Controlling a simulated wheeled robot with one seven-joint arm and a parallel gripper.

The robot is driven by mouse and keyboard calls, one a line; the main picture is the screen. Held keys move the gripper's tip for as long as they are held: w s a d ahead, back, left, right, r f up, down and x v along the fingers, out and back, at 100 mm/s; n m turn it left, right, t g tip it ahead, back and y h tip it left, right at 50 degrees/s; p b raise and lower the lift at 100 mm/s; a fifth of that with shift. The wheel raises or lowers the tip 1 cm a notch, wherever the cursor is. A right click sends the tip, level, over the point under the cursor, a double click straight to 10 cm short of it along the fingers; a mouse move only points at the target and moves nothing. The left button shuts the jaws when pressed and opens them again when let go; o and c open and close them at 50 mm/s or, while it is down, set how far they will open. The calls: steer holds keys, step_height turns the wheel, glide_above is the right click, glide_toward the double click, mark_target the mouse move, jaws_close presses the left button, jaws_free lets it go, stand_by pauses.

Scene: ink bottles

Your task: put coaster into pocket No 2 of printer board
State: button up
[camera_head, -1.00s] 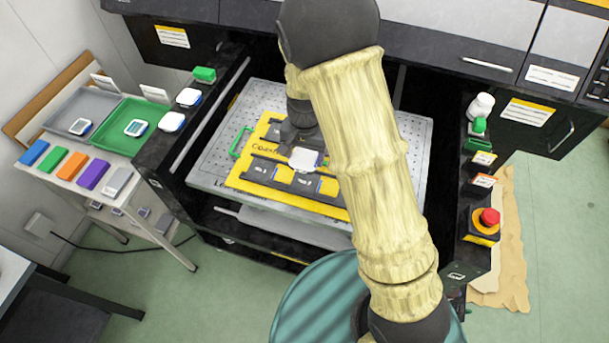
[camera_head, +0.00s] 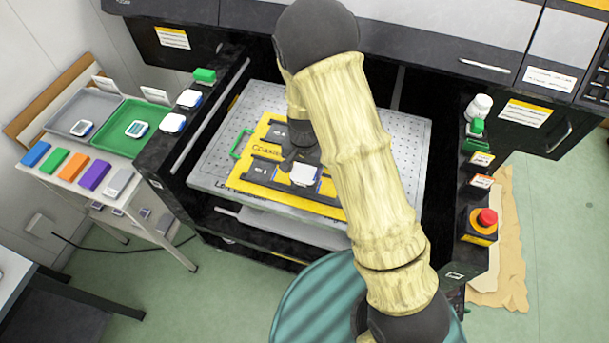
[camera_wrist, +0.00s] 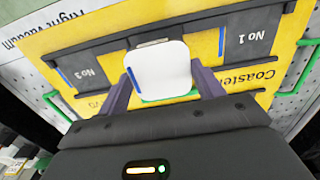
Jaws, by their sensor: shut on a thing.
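The coaster, a white rounded square, (camera_head: 305,174) is held between the fingers of my gripper (camera_wrist: 160,85), which is shut on it. It also shows in the wrist view (camera_wrist: 158,68), with a blue mark at its left edge. The yellow printer board (camera_head: 321,208) has dark pockets in a row. The wrist view shows the labels No 3 (camera_wrist: 86,72) on the left and No 1 (camera_wrist: 248,40) on the right. The coaster is over the middle pocket between them and hides its label. I cannot tell whether it touches the pocket floor.
The board lies on a perforated grey printer bed (camera_head: 215,165) between dark side walls. A green handle (camera_head: 241,143) stands at the board's left. On the left, a side table holds a green tray (camera_head: 112,128) and a grey tray (camera_head: 75,113). A red emergency button (camera_head: 487,217) is at right.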

mark_target(304, 172)
steer(key=shift+f+p, duration=0.35)
steer(key=shift+f, duration=1.7)
steer(key=shift+f, duration=0.15)
steer(key=o, duration=1.1)
step_height(304, 172, up, 12)
steer(key=shift+r+b, duration=0.15)
steer(key=shift+b, duration=0.85)
